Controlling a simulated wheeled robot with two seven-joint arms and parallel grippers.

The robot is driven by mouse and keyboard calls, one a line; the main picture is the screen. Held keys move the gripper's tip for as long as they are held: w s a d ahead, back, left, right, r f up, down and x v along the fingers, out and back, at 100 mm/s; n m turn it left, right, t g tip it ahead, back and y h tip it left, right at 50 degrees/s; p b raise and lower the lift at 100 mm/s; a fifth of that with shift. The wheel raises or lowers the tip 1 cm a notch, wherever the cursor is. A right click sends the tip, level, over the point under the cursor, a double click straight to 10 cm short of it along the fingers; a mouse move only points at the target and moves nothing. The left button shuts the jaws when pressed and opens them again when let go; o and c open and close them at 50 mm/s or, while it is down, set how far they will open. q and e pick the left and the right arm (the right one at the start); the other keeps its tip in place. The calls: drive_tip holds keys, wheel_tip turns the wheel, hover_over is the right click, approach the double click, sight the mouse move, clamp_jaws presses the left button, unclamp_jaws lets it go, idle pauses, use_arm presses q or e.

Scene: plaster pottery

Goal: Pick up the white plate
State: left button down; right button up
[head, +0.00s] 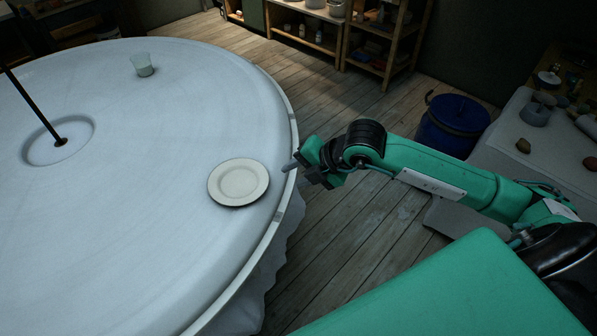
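The white plate (238,182) lies flat near the right edge of the big round white table (170,245). It has a raised rim, and nothing lies on it. My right gripper (297,174) is at the table's edge, just right of the plate and apart from it. Its fingers look spread with nothing between them, though they are small and dark in the head view. My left gripper is not in view.
A glass cup (143,65) stands at the table's back. A dark rod (32,110) rises from the table's hub. A blue lidded barrel (452,122) stands on the wooden floor, with shelves (335,30) behind. The tabletop around the plate is clear.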

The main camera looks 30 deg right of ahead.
drive_tip(key=shift+a, duration=0.1)
drive_tip(key=p, duration=0.4)
approach(262, 190)
drive_tip(key=x, duration=0.8)
drive_tip(key=shift+w, duration=0.1)
clamp_jaws()
